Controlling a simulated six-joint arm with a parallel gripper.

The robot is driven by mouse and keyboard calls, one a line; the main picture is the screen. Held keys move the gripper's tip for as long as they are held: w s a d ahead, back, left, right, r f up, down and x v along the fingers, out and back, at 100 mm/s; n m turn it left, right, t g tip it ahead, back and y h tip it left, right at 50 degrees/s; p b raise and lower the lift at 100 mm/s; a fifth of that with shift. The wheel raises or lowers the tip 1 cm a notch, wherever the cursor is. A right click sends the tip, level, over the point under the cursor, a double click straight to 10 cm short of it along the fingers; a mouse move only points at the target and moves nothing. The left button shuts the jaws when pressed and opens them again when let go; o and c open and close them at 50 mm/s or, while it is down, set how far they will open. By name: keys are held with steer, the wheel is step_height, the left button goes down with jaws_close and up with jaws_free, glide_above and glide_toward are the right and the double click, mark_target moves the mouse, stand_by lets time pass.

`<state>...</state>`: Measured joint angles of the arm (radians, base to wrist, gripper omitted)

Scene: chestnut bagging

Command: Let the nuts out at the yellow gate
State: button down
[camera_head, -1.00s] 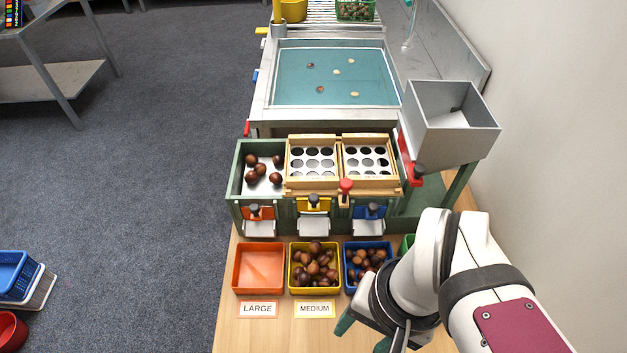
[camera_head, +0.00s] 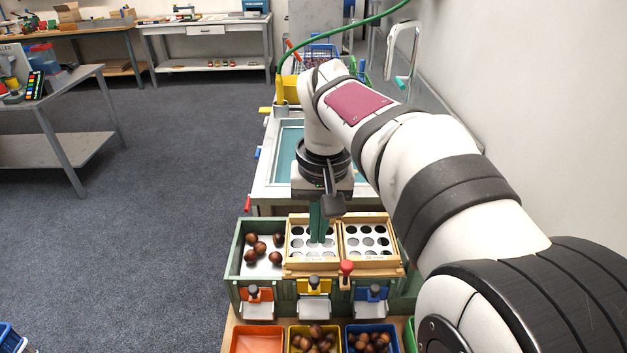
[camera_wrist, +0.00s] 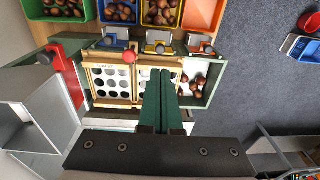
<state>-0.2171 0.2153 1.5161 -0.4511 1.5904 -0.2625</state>
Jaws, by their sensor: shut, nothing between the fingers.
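The yellow gate (camera_head: 314,288) is in the middle of the green sorting box's front, with a dark knob on top and a pale chute below; the wrist view also shows it (camera_wrist: 159,36). It looks lowered. My gripper (camera_head: 320,240) is shut and empty, its green fingers pointing down over the middle sieve (camera_head: 299,250), behind the gate and apart from its knob. In the wrist view the fingers (camera_wrist: 161,74) hide part of that sieve. The yellow bin (camera_head: 293,345) in front of the gate holds brown nuts. Any nuts under the sieve are hidden.
The orange gate (camera_head: 255,293) and blue gate (camera_head: 371,294) flank the yellow one. A red knob (camera_head: 346,268) stands between sieves. Several large nuts (camera_head: 260,248) lie in the left compartment. A grey hopper (camera_wrist: 35,120) and red gate (camera_wrist: 66,76) show in the wrist view.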

mark_target(315, 281)
steer(key=f, duration=1.1)
steer(key=shift+w+a+f, duration=0.2)
steer(key=shift+w+f, duration=0.1)
steer(key=shift+w, duration=0.1)
steer(key=shift+f, duration=2.05)
step_height(315, 281, up, 14)
steer(key=s+r, duration=0.1)
steer(key=s+d+f+m, duration=0.2)
steer(key=s, duration=0.6)
steer(key=s+d+f+m+y, duration=0.1)
steer(key=s+d+f, duration=0.1)
steer(key=s, duration=0.6)
steer(key=s+d+f+m+g, duration=0.1)
steer(key=s+f, duration=0.3)
steer(key=s, duration=0.5)
steer(key=shift+d+m, duration=0.45)
steer(key=shift+m, duration=0.35)
